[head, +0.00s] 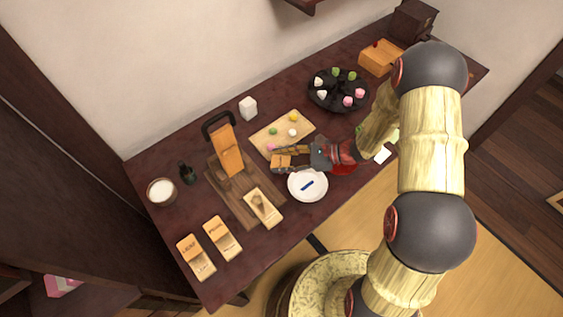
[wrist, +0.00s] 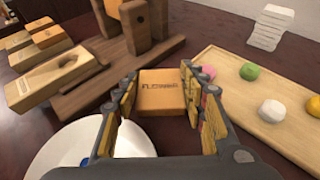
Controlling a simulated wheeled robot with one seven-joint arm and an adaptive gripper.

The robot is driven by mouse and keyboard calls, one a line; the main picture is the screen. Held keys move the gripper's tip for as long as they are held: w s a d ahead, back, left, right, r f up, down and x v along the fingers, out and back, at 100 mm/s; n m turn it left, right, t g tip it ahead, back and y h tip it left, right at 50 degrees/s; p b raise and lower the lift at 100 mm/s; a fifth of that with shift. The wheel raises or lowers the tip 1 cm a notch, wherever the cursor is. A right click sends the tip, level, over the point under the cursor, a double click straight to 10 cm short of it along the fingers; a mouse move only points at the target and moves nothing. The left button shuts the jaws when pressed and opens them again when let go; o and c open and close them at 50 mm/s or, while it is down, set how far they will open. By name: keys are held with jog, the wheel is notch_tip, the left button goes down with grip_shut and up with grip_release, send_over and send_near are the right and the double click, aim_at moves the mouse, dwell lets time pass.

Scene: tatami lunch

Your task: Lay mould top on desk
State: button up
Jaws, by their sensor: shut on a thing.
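My gripper (head: 290,157) is shut on the mould top, a small light-wood block (wrist: 162,92) with dark lettering on its face. In the wrist view the block sits between both fingers; in the head view it shows at the finger ends (head: 281,161). It is between the wooden board with sweets and the white plate; its exact height above the desk is hard to tell. The desk (head: 330,140) is long, dark red-brown.
A white plate (head: 307,184) holds a blue item. A light board (head: 270,140) carries coloured balls. An upright wooden block (head: 227,152) stands on the dark board. Two labelled moulds (head: 195,257) (head: 222,238) lie at the front left. Bare desk shows left of the dark board.

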jog(key=shift+r, duration=0.15)
jog(key=shift+f, duration=0.35)
jog(key=shift+f, duration=0.3)
jog(key=o, duration=1)
jog(key=shift+c, duration=0.2)
jog(key=shift+o, duration=0.5)
